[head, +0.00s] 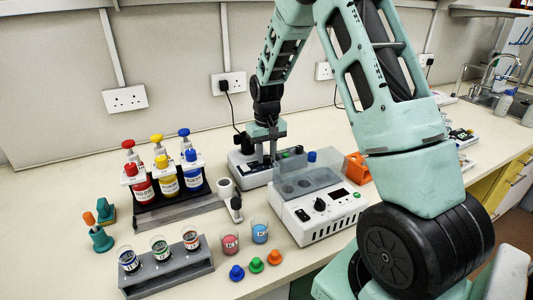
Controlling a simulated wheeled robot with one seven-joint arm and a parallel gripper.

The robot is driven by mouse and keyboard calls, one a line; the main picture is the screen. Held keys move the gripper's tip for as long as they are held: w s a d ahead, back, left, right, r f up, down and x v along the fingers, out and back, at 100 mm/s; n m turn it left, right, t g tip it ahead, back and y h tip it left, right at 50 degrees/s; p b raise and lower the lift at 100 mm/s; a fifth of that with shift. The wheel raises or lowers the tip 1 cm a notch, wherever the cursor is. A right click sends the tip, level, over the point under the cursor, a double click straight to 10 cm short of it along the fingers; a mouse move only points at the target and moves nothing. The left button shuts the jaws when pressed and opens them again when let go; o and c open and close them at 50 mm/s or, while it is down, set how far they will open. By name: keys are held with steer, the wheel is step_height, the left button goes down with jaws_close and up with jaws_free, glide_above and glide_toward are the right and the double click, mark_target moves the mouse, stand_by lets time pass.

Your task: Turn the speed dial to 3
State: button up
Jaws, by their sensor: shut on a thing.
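My gripper (267,158) points down over a small white-and-dark bench machine (248,175) at the back of the bench. Its fingers are shut on what appears to be the speed dial on top of that machine. The dial is hidden by the fingers, so its number and pointer cannot be read. A second white machine (333,222) in front has a black knob (320,205), a small dark display and a clear lid; my gripper is apart from this knob.
A rack (180,212) with several coloured bottles stands left of the machines. A grey tube rack (168,281), two small cups (231,244) and coloured caps (256,265) are in front. An orange block (357,167) is right of the machines.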

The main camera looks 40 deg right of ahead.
mark_target(266, 157)
steer(key=shift+n, duration=0.5)
steer(key=o, duration=1)
steer(key=shift+c, duration=0.2)
steer(key=shift+r, duration=0.1)
step_height(266, 157, up, 17)
steer(key=b, duration=0.1)
steer(key=shift+r+b, duration=0.15)
steer(key=shift+b, duration=0.25)
